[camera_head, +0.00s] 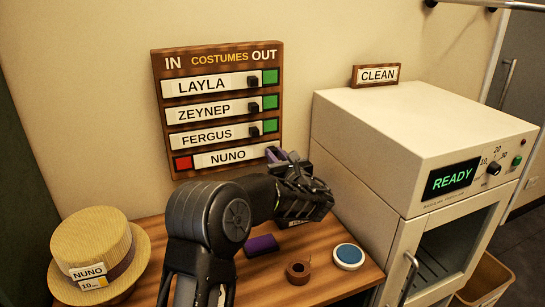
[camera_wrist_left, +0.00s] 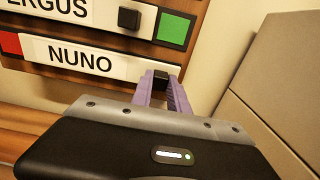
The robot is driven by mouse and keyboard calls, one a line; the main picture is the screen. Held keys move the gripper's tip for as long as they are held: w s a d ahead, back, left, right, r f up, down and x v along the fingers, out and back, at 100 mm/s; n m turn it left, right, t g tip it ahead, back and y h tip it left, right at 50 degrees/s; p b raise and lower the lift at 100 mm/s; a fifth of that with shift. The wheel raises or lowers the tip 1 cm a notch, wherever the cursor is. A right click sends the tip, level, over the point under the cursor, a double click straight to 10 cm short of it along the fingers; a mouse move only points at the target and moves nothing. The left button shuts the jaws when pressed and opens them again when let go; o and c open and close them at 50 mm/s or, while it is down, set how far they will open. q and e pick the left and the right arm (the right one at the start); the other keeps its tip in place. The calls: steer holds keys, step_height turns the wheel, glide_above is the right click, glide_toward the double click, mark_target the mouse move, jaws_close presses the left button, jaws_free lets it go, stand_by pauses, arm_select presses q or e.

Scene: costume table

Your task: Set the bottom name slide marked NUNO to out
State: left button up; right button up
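The name board (camera_head: 217,50) hangs on the wall, with IN at its left and OUT at its right. The bottom NUNO slide (camera_head: 228,157) sits toward the OUT side; a red square (camera_head: 183,163) shows at its left and no green at its right. It also shows in the left wrist view (camera_wrist_left: 82,58). My left gripper (camera_head: 274,154) is at the slide's right end. In the left wrist view its purple fingers (camera_wrist_left: 161,84) flank the slide's black knob (camera_wrist_left: 161,75) closely, with no clear gap. My right gripper is out of view.
The LAYLA, ZEYNEP and FERGUS slides (camera_head: 205,137) show green squares at right. Below, a straw hat (camera_head: 95,240), a purple block (camera_head: 261,245), a tape roll (camera_head: 298,272) and a round blue-and-white item (camera_head: 349,256) lie on the wooden table. A cream machine (camera_head: 400,130) stands close at right.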

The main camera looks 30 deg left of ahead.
arm_select(q)
steer(key=shift+o, duration=1.4)
steer(key=shift+w+d, duration=0.25)
steer(key=shift+w, duration=0.05)
steer(key=shift+o, duration=0.9)
steer(key=shift+s, duration=0.1)
steer(key=shift+s, duration=0.1)
steer(key=b+v, duration=0.1)
steer(key=v, duration=0.6)
steer(key=shift+d+b, duration=0.3)
steer(key=shift+b, duration=0.05)
steer(key=shift+s, duration=0.15)
